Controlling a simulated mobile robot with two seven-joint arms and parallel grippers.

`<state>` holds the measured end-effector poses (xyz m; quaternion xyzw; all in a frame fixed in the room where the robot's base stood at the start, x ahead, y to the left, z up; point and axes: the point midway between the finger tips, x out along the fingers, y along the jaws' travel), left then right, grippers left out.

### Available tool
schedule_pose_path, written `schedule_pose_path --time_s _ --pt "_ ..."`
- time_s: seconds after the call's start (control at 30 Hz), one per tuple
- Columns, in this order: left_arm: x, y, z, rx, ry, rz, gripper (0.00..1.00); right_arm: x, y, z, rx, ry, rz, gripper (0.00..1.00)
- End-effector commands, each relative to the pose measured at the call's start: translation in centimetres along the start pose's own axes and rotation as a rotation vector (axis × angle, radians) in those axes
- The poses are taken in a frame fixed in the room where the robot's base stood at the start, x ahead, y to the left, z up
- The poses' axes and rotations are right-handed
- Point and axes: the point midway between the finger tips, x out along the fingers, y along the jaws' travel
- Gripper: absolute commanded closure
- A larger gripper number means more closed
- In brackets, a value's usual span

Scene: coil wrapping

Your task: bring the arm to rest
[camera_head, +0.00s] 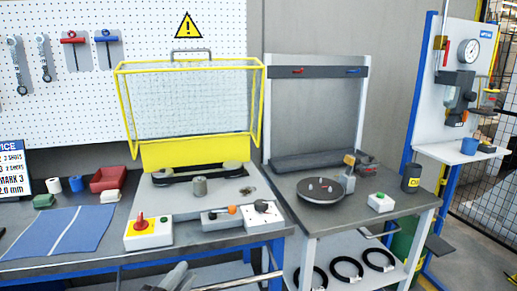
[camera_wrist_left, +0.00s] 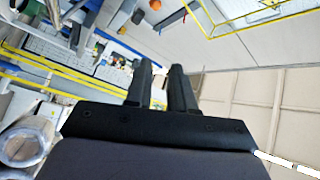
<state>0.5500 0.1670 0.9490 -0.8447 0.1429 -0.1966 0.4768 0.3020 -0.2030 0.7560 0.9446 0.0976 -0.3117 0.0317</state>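My left gripper (camera_head: 172,278) shows at the bottom edge of the head view, in front of the left bench and mostly cut off. In the left wrist view its two dark fingers (camera_wrist_left: 161,66) stand a little apart, with nothing seen between them. The gripper touches nothing that I can see. My right gripper is not in view.
The left bench carries a yellow-framed guard (camera_head: 190,152), a control box with a red knob (camera_head: 147,233) and a blue cloth (camera_head: 58,233). The right bench carries a dark round turntable (camera_head: 321,191) and a green-button box (camera_head: 381,202). Black coils (camera_head: 345,269) lie on its lower shelf.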

Motion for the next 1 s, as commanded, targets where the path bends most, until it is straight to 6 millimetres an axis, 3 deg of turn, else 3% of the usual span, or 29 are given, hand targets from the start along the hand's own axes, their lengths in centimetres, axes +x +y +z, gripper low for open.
schedule_pose_path --time_s 0.03,0.3,0.5,0.6,0.77,1.0 --pt "-2.0 1.9 0.5 -0.097 -0.065 0.026 0.77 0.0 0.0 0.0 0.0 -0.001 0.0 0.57" --pt "-13.0 9.7 2.1 -0.574 -0.432 0.132 0.77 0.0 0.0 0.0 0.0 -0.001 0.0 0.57" --pt "-21.5 14.0 1.4 -0.874 -0.701 0.191 0.77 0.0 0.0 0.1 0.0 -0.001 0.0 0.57" --pt "-24.5 15.2 0.8 -0.972 -0.796 0.208 0.77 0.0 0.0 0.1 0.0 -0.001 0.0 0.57" --pt "-26.9 16.1 0.2 -1.052 -0.876 0.22 0.77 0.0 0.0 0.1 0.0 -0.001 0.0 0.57" --pt "-27.2 16.2 0.1 -1.062 -0.887 0.222 0.77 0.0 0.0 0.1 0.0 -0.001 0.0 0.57"
